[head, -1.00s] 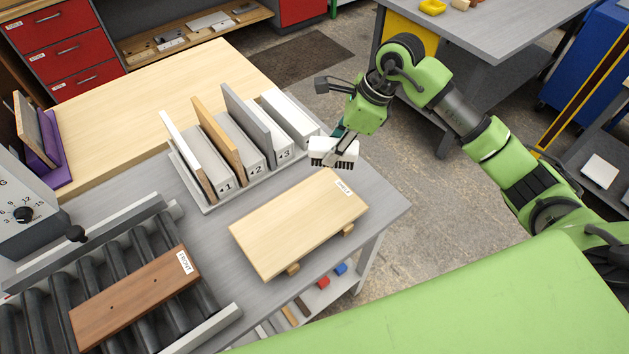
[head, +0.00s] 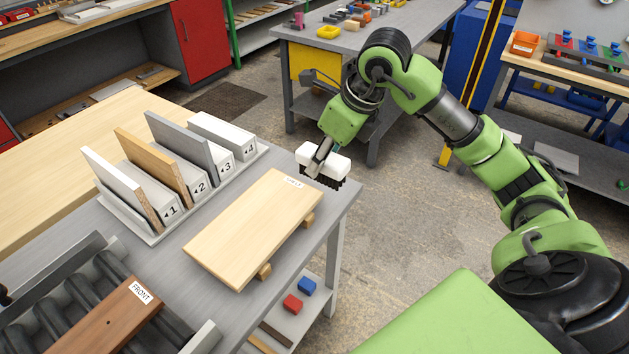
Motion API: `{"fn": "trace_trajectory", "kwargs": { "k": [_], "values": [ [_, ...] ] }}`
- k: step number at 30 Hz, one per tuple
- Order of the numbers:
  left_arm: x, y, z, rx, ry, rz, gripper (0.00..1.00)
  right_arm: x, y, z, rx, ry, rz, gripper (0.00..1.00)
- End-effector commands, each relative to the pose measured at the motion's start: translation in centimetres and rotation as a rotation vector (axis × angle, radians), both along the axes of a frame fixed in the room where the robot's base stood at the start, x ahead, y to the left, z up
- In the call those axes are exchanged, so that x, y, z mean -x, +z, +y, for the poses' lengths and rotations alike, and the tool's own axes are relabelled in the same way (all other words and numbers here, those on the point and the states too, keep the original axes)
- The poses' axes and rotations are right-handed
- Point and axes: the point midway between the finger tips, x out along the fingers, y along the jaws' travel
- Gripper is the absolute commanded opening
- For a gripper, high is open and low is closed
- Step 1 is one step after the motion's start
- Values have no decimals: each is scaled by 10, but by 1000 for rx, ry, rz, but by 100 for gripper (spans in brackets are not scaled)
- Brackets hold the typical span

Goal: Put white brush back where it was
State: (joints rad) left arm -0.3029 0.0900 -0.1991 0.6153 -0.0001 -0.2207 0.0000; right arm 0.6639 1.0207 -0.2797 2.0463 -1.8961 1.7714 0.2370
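The white brush (head: 338,163) has a white block back and dark bristles pointing down. My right gripper (head: 322,158) is shut on it, with a finger across its near side. The brush is at the far right corner of the grey table (head: 345,190), beyond the light wooden board. I cannot tell whether the bristles touch the table top or hang just above it. My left gripper is not in view.
A light wooden board (head: 255,225) lies raised on small wooden blocks close to the brush. A numbered rack (head: 155,238) holds upright boards to its left. A brown board (head: 105,325) marked FRONT lies on rollers. Open floor lies right of the table.

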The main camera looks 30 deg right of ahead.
Motion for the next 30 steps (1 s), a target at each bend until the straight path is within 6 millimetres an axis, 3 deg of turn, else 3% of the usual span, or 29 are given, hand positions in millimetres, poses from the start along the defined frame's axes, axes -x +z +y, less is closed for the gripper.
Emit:
{"fn": "trace_trajectory", "kwargs": {
  "k": [6,11,15,19,27,30],
  "values": [
    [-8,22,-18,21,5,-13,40,-44,-18,-21,-7,-3,6,14],
    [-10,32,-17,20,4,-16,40,-73,-35,-36,-5,-1,5,14],
    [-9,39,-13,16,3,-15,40,-92,-63,-45,-5,0,4,14],
    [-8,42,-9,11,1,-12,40,-104,-80,-52,-3,1,3,14],
    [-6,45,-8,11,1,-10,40,-113,-93,-57,-2,1,3,14],
    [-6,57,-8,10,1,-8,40,-112,-107,-56,-3,2,8,14]
  ]
}}
